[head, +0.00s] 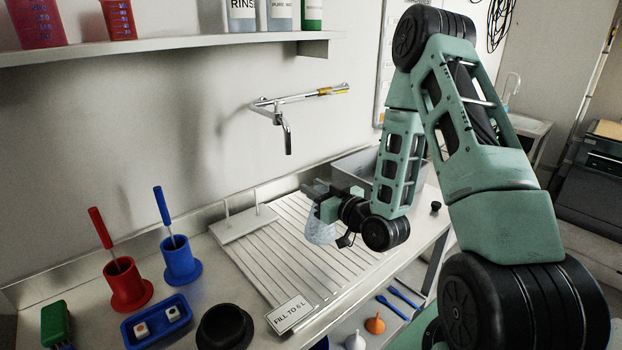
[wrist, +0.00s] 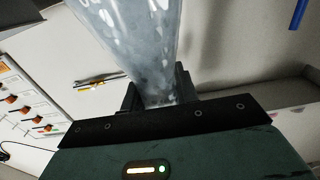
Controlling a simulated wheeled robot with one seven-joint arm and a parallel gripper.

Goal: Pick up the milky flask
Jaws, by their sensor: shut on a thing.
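The milky flask (head: 321,230) is a pale, translucent vessel with whitish speckles. In the head view it hangs at my gripper (head: 322,200), over the ribbed draining board, partly hidden by the gripper. In the wrist view the flask (wrist: 135,40) fills the upper middle, with its narrow part between the fingers of my gripper (wrist: 160,92). The gripper is shut on it. The head view does not clearly show whether the flask's lower end touches the board.
The ribbed draining board (head: 275,262) lies below, with a white peg stand (head: 243,222) at its back left. A grey basin (head: 355,165) is behind my gripper. A tap (head: 287,135) juts from the wall. Red (head: 125,285) and blue (head: 180,262) brush holders stand left.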

